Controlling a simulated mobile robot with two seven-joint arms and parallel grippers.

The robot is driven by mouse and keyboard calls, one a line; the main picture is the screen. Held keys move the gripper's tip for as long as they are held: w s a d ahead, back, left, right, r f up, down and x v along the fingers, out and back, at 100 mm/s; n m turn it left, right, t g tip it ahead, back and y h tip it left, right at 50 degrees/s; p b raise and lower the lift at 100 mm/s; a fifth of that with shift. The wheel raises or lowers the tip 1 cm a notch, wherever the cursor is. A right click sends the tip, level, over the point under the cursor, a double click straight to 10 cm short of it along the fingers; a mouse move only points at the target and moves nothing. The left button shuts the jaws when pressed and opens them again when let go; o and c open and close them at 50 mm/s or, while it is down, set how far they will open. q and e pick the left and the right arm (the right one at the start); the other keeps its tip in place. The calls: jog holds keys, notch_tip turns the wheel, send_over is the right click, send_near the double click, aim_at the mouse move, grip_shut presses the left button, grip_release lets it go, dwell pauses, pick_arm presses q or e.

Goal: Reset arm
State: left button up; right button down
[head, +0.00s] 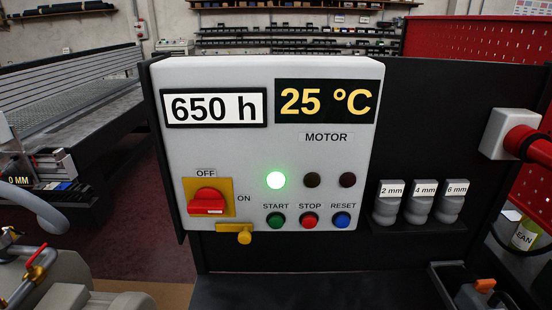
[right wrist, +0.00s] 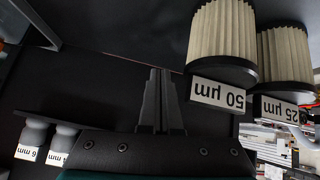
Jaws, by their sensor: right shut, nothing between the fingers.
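My right gripper (right wrist: 160,76) shows in the right wrist view, its two fingers together and empty. It points towards a dark, plain surface and touches nothing that I can see. Pleated filters labelled 50 µm (right wrist: 222,45) and 25 µm (right wrist: 284,62) are to the right of the fingers, apart from them. Grey nozzles labelled 6 mm (right wrist: 32,140) and 4 mm (right wrist: 62,143) are at the lower left. Neither gripper shows in the head view.
A control panel (head: 340,100) stands at the centre, with a lit green lamp (head: 276,180) and a red rotary switch (head: 207,201). Labelled nozzles (head: 420,202) sit on a shelf to its right. A red plug (head: 520,141) is at the far right. A grid table (head: 75,90) is at the left.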

jog(key=s+f+g, duration=0.2)
jog(key=s+g, duration=0.3)
jog(key=s, duration=0.6)
notch_tip(320, 180, down, 25)
jog(key=s+g+b, duration=0.2)
jog(key=b, duration=0.1)
jog(key=s+d+f+b, duration=0.1)
jog(key=s+f, duration=0.7)
jog(key=s+d+f+b, duration=0.2)
jog(key=s+f, duration=0.5)
jog(key=f, duration=0.2)
jog(key=shift+s+d+g, duration=0.25)
jog(key=shift+s+g, duration=0.15)
jog(key=shift+w, duration=0.1)
